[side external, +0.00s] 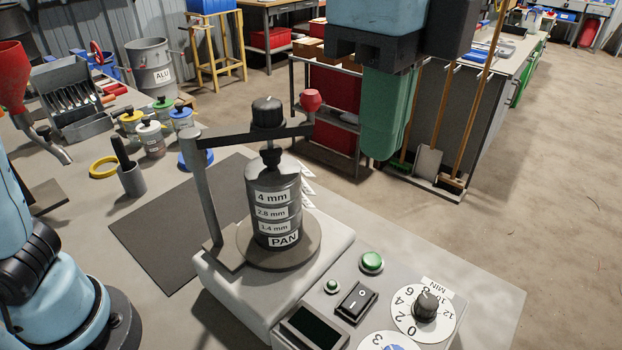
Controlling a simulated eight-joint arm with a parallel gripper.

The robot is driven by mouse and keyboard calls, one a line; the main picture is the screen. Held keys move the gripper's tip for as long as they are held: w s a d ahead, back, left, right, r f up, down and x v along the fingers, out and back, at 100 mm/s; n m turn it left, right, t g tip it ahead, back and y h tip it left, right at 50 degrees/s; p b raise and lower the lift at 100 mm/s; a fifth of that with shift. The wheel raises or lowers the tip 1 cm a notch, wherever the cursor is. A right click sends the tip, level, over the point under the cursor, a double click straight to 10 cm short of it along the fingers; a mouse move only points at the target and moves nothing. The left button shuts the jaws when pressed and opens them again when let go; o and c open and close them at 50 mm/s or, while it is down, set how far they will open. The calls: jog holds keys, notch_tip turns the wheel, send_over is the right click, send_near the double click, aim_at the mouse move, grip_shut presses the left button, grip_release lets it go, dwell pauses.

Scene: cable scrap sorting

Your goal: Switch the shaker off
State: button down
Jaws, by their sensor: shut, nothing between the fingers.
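The shaker (325,240) is a pale grey machine with a sieve stack (273,205) labelled 4 mm, 2.8 mm, 1.4 mm and PAN. A dark bar with a black knob (267,112) clamps the stack from above. On its front panel are a black rocker switch (356,302) marked O, a large green button (372,262), a small green button or lamp (332,286), a dark display (315,328) and a timer dial (425,306) marked MIN. My gripper (382,157), green under a dark block, hangs in the air above and behind the panel, shut and empty, apart from the shaker.
A dark mat (165,235) lies left of the shaker. The clamp post (208,195) stands tall at the shaker's left.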

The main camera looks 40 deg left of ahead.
send_over(353, 306)
notch_tip(353, 306, down, 11)
jog(key=shift+s+r, duration=0.15)
dwell(0.5)
notch_tip(353, 306, down, 14)
dwell(0.6)
dwell(0.6)
jog(key=shift+w+r, duration=0.15)
jog(key=shift+w, duration=0.55)
